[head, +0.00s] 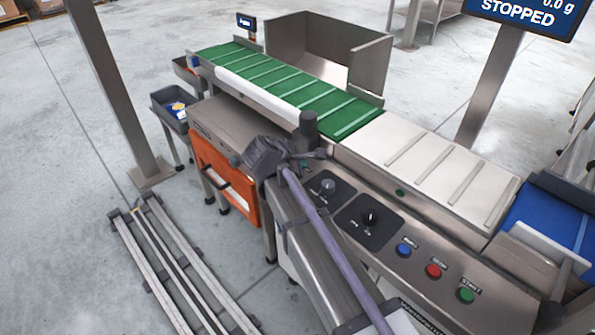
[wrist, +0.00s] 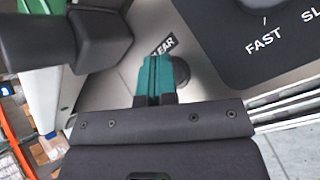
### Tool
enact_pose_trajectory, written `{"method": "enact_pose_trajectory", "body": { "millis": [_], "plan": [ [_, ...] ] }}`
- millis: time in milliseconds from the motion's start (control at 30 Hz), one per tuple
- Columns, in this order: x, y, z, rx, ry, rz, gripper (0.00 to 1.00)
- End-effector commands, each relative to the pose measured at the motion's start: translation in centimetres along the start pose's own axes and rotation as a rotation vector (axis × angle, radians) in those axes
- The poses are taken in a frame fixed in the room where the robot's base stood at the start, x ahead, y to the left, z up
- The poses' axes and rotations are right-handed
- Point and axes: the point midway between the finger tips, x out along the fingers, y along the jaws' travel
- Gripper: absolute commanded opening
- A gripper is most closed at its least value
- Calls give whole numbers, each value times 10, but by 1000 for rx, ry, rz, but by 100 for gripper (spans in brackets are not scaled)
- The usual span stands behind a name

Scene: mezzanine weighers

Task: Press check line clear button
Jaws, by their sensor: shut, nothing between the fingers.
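In the wrist view my gripper (wrist: 160,65) has its teal fingers closed together, with nothing between them. The fingertips are over a steel panel beside a label (wrist: 160,47) whose visible letters read "LEAR". A dark round button (wrist: 183,72) shows partly behind the fingers; the rest is hidden. I cannot tell whether the fingertips touch it. In the head view my gripper (head: 303,163) is at the far left end of the control panel (head: 385,258), and the dark wrist hides the button there.
A dark upright block (head: 308,125) stands close by the gripper. Two black knobs (head: 328,186) (head: 370,217) and blue (head: 404,250), red (head: 433,271) and green (head: 466,295) buttons line the panel. A green belt (head: 290,85) runs behind; a screen (head: 525,12) reads STOPPED.

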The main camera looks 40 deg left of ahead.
Motion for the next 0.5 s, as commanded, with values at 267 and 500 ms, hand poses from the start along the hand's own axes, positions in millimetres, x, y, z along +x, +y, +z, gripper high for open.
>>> {"method": "enact_pose_trajectory", "body": {
  "millis": [267,500],
  "plan": [
    [0,0,0,0,0,0,0],
    [-9,6,6,0,0,0,0]
  ]
}}
